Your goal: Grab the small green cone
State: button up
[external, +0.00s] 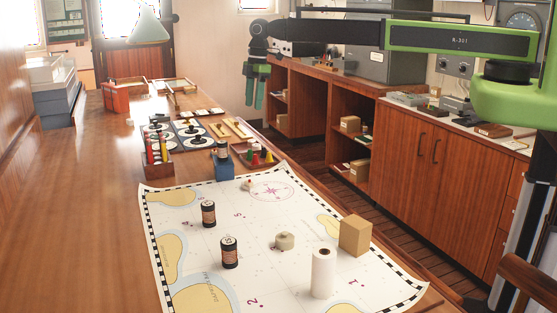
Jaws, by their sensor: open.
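A small green cone (256,159) appears to stand among small red and yellow pieces in a shallow wooden tray (239,147) at the far right edge of the chart. It is tiny in this view, so its exact outline is hard to tell. My gripper (254,104) hangs from the arm with its green fingers pointing down. It is open and empty, seen above the tray in the picture and apart from everything on the table. Its depth relative to the tray cannot be told.
A wooden rack of coloured sticks (156,170) is farther left. On the chart (190,265) stand dark jars (229,252), a white roll (323,273) and a cardboard box (355,236). The table's left side is clear.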

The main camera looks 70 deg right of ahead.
aim_at(250, 154)
jog(key=f+b, duration=0.5)
jog(key=a+f+b, duration=0.1)
jog(key=f+b, duration=0.5)
jog(key=w+f+b, duration=0.1)
jog(key=f+b, duration=0.5)
jog(key=shift+a+f, duration=0.2)
jog(key=shift+a, duration=0.2)
jog(key=shift+r, duration=0.2)
grip_shut()
